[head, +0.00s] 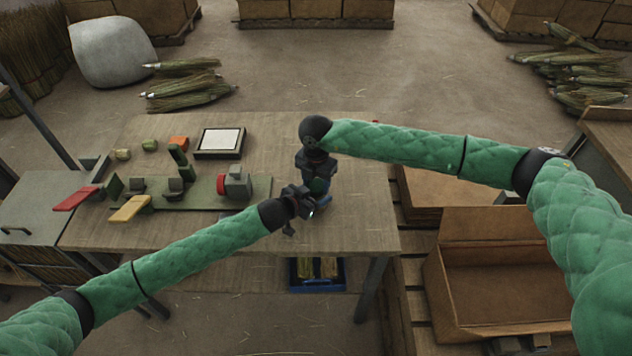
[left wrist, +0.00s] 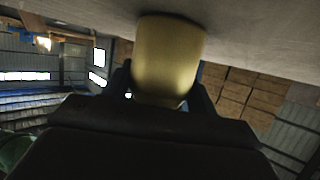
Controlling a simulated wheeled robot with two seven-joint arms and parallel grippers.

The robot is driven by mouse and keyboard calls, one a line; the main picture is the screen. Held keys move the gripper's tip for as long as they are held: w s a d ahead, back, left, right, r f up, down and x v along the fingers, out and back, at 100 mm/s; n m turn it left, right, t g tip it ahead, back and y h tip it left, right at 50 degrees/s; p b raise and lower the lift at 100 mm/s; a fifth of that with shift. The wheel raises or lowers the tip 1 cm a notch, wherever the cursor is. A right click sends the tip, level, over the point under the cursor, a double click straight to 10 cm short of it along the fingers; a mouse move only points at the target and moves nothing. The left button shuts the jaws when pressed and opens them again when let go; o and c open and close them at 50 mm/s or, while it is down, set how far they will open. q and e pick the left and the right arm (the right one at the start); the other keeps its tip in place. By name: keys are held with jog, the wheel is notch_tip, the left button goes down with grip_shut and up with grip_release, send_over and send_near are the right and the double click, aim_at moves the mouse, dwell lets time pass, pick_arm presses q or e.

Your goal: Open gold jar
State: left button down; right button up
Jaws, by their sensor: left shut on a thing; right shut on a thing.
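The gold jar (left wrist: 170,60) fills the upper middle of the left wrist view, between my left fingers. My left gripper (head: 303,208) is shut on it from the side, low over the right part of the table. In the head view my grippers hide the jar. My right gripper (head: 318,172) points down just above and behind the left one, at the same spot. It is shut on what seems to be the jar's top, but its fingertips and the lid are not clear.
The wooden table (head: 345,236) has free room at its front right. Left of the grippers stands a green fixture (head: 200,195) with a red knob, a red lever and a yellow lever. A black framed white pad (head: 220,141) lies behind it. An open cardboard box (head: 500,270) stands right.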

jog(key=n, duration=0.7)
jog(key=o, duration=1.1)
